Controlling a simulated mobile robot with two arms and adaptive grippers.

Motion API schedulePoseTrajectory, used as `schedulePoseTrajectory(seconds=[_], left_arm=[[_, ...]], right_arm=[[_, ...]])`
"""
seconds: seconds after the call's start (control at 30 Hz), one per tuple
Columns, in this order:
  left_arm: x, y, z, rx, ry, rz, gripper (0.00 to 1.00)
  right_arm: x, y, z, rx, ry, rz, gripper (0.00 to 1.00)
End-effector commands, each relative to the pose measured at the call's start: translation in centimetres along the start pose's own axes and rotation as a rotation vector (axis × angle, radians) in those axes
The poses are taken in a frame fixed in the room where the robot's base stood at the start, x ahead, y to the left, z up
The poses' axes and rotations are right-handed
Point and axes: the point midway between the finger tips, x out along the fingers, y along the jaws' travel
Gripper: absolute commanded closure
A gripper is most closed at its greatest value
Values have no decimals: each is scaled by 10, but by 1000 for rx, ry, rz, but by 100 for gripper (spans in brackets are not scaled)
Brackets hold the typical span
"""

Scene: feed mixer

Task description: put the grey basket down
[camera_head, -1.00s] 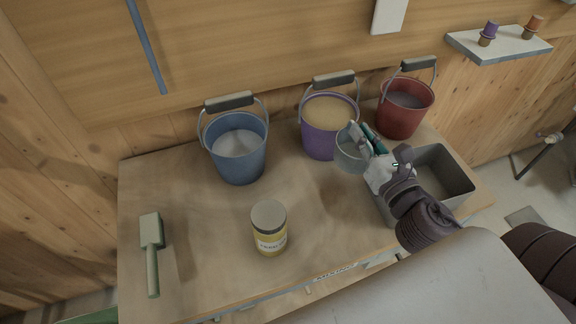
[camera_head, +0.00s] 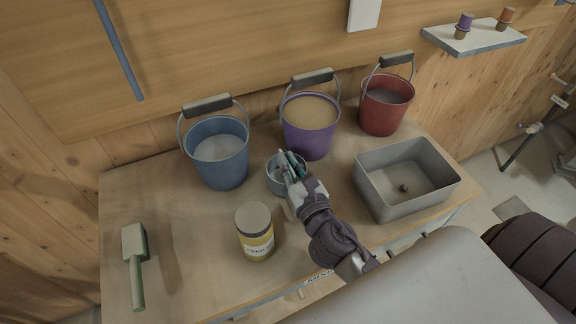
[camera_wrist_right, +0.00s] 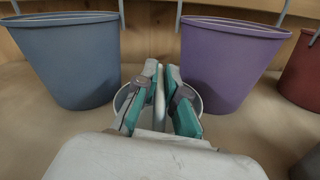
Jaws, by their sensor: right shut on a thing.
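The grey basket (camera_head: 273,184) is a small round grey vessel in front of the purple bucket in the head view. My right gripper (camera_head: 290,166) is shut on it from the front right; its teal-edged fingers hide part of it. In the right wrist view the fingers (camera_wrist_right: 158,95) close on a thin upright grey part, and the basket's rim (camera_wrist_right: 121,98) shows on both sides behind them. The basket looks upright and low over the wooden table (camera_head: 180,225); I cannot tell whether its bottom touches the top. My left gripper is not in view.
Blue (camera_head: 221,172), purple (camera_head: 309,143) and red (camera_head: 382,115) buckets stand along the back. A grey rectangular bin (camera_head: 373,190) with a small dark ball stands at right. A yellow jar (camera_head: 256,243) is in front of the basket, a green scoop (camera_head: 136,262) at left. The left middle is clear.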

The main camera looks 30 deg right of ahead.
Motion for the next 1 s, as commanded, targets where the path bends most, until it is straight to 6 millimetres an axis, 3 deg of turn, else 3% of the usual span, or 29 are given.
schedulePoseTrajectory(seconds=[0.4, 0.43, 0.57, 0.9, 1.0], left_arm=[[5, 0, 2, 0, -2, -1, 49], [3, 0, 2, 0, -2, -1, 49], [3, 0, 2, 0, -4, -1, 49], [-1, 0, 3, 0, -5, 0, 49], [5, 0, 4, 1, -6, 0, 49]], right_arm=[[0, -2, -6, 0, -2, 1, 100], [0, -2, -5, 0, -1, 1, 86], [0, -2, -5, 0, -1, 1, 66], [0, 0, 0, 0, -1, 1, 66], [-11, -1, -5, 1, 2, 0, 66]])
